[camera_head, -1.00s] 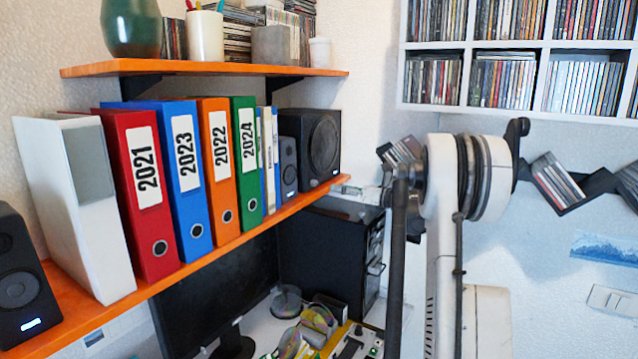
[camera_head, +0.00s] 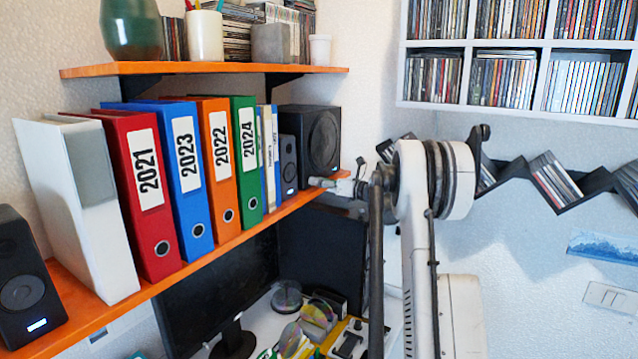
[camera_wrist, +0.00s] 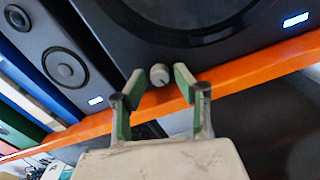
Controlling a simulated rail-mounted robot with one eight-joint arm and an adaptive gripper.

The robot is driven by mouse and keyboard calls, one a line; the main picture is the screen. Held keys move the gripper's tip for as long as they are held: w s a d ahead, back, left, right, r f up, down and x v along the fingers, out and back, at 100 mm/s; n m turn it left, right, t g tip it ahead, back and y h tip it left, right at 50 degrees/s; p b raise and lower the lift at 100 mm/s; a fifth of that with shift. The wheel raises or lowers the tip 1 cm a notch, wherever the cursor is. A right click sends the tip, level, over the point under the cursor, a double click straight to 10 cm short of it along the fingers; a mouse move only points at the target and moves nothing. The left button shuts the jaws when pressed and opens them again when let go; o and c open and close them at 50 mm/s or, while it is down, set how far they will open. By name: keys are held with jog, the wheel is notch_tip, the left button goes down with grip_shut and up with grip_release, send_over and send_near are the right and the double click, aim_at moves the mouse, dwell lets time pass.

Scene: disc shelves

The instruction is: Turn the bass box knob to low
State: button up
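The bass box (camera_head: 312,142) is the dark speaker box at the right end of the orange shelf. In the wrist view its front (camera_wrist: 215,50) fills the top, with a round grey knob (camera_wrist: 159,75) low on it. A small dark mark shows on the knob; its setting is too small to read. My gripper (camera_wrist: 158,82) is open, its two green-padded fingers on either side of the knob with gaps to it. How far the tips are from the box front is hard to tell. In the head view my gripper (camera_head: 322,182) is in front of the box's lower edge.
A smaller speaker (camera_head: 288,165) stands left of the bass box, beside several binders (camera_head: 245,150). The orange shelf edge (camera_wrist: 100,122) runs just under the knob. A monitor (camera_head: 225,300) and a desk with discs (camera_head: 318,315) lie below.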

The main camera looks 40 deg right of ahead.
grip_shut()
jog(key=shift+f+n+b, duration=0.1)
jog(key=shift+n+b, duration=0.2)
jog(key=shift+b, duration=0.1)
jog(key=n+b, duration=0.6)
jog(key=n, duration=0.2)
jog(key=shift+n, duration=0.3)
dwell(0.4)
jog(key=shift+o, duration=1.5)
grip_release()
